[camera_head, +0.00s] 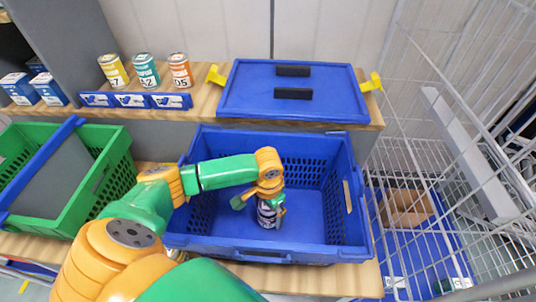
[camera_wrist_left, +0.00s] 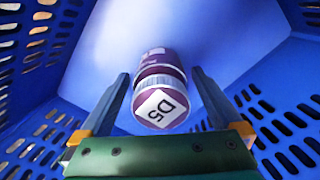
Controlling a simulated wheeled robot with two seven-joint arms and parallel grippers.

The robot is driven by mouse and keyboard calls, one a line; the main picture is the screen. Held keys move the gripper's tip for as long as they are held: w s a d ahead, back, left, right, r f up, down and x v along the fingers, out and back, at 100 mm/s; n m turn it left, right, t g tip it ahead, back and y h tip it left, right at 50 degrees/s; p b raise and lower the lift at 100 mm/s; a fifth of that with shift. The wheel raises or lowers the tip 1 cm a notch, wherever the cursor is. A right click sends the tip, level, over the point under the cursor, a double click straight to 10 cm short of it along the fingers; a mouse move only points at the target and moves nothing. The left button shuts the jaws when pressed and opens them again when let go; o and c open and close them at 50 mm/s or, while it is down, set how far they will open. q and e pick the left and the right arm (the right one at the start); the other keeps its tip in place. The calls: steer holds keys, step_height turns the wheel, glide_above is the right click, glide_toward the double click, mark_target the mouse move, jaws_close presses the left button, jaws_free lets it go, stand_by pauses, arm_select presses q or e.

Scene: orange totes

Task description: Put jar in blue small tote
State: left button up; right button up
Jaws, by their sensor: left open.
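The jar (camera_head: 267,217) is purple and white with a pale lid, and it is inside the blue tote (camera_head: 190,226) on the shelf. In the left wrist view the jar (camera_wrist_left: 160,66) shows its lid, marked D5, toward the camera. My left gripper (camera_head: 260,204) reaches down into the tote and is open, with a finger on each side of the jar. In the left wrist view a gap shows between the jar and each finger of the gripper (camera_wrist_left: 160,84). The gripper hides part of the jar in the head view. My right gripper is not in view.
A green tote (camera_head: 118,165) stands to the left. A blue lid (camera_head: 250,100) lies behind the blue tote. Yellow (camera_head: 113,70), teal (camera_head: 146,70) and orange (camera_head: 180,70) cans stand on the back shelf. A wire cage (camera_head: 450,130) is on the right.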

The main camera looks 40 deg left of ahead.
arm_select(q)
step_height(320, 180, up, 10)
steer(key=shift+r+p, duration=0.2)
steer(key=shift+p, duration=0.25)
